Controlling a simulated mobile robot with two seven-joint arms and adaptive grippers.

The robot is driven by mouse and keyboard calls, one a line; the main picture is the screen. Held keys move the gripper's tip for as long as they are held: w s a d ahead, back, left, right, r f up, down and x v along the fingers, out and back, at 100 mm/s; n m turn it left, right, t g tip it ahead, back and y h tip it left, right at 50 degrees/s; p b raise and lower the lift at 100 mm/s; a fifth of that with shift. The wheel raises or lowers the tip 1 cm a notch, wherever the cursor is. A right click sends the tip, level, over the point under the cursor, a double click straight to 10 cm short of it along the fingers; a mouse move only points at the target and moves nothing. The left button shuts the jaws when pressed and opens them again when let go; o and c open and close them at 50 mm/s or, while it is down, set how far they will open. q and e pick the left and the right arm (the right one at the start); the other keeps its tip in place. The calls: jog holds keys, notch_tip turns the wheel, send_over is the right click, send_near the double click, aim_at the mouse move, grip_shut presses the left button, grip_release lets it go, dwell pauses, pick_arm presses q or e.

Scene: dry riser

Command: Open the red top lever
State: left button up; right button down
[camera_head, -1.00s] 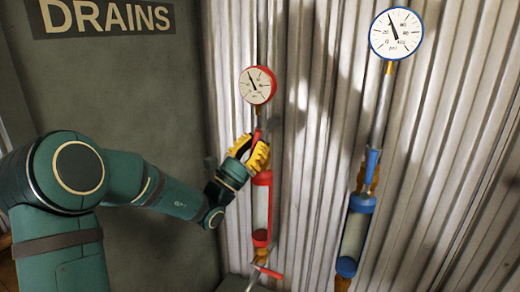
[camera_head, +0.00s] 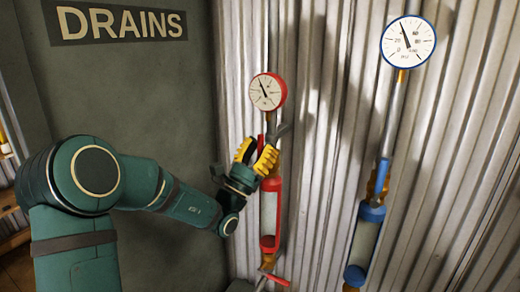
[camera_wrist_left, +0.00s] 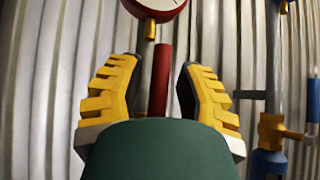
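The red top lever is a narrow upright red bar just below the red-rimmed gauge (camera_head: 267,92). In the left wrist view the red lever (camera_wrist_left: 161,78) stands between my two yellow fingers with clear space on both sides. My left gripper (camera_head: 256,152) is open at the lever, its yellow fingers spread; it also shows in the left wrist view (camera_wrist_left: 158,66). In the head view the fingers partly cover the lever. The red-capped sight tube (camera_head: 269,212) is below it. My right gripper is not in view.
A blue-rimmed gauge (camera_head: 408,42) and blue-capped tube (camera_head: 362,245) stand on a parallel pipe to the right. A lower red lever (camera_head: 274,279) is under the red tube. Corrugated metal (camera_head: 325,150) lies behind, and a dark panel with a DRAINS sign (camera_head: 120,23) is at left.

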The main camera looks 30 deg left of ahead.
pick_arm(q)
jog(key=shift+o, duration=0.3)
jog(key=shift+f, duration=0.15)
jog(key=shift+s+f, duration=0.15)
jog(key=shift+s, duration=0.05)
jog(key=v, duration=1.1)
jog(key=shift+s, duration=0.2)
jog(key=shift+f, duration=0.1)
